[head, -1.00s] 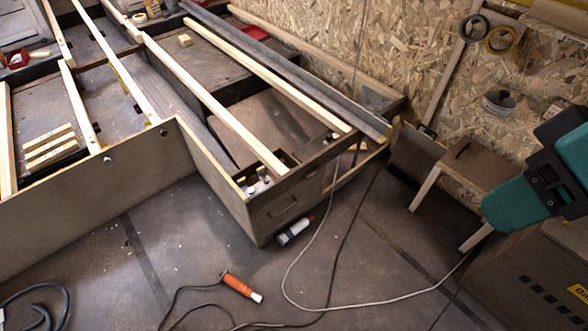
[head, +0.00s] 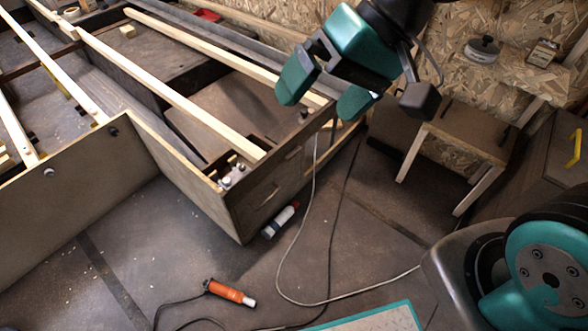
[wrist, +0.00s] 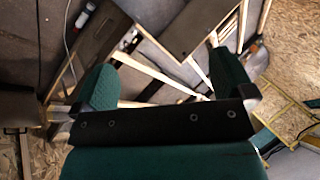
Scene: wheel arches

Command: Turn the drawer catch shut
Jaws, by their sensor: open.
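The drawer front (head: 268,194) is a dark panel with a slot-like pull, at the near end of the long wooden frame in the head view. It looks closed against the frame. A small dark knob (head: 304,112) sits near the panel's far top corner; I cannot tell for sure that it is the catch, or which way it is turned. My gripper (head: 322,95), with teal fingers, is open and empty above that corner, apart from the panel. In the wrist view the open fingers (wrist: 163,78) frame pale slats, and the dark panel (wrist: 98,42) shows at upper left.
A white bottle (head: 280,220) lies on the floor by the drawer end. An orange-handled tool (head: 230,292) and cables lie in front. A small wooden stool (head: 462,140) stands to the right. Pale slats (head: 180,85) cross the frame top. The floor at left is mostly clear.

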